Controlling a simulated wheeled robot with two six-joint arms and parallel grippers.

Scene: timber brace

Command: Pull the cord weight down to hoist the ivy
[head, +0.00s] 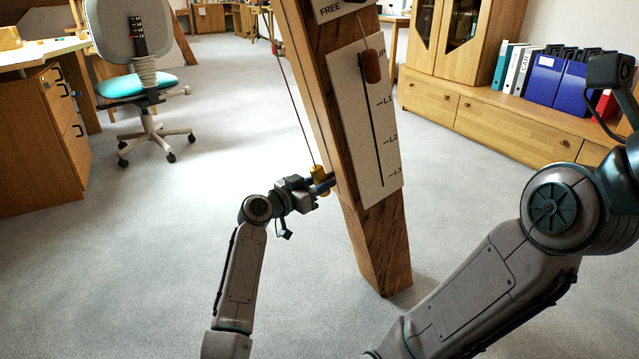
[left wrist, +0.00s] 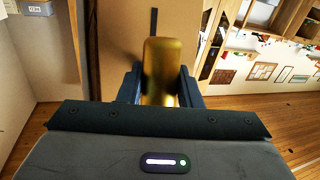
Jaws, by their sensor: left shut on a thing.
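The cord weight (head: 318,172) is a small yellow-gold cylinder hanging on a thin taut cord (head: 292,95) beside the timber brace (head: 380,245). My left gripper (head: 322,184) is shut on it, and in the left wrist view the gold weight (left wrist: 161,65) stands between the two fingers (left wrist: 161,98). A white panel (head: 390,170) on the brace has a vertical slot with level marks. A red-brown knob (head: 372,67) hangs on a string near the slot's top, by the "UP" mark. The ivy is not in view.
A sign reading "FREE" (head: 330,8) is on the brace above the panel. A swivel chair (head: 140,85) and desk (head: 45,130) stand at the left. A wooden cabinet (head: 480,115) with binders (head: 550,80) stands at the right. The carpet around the brace is clear.

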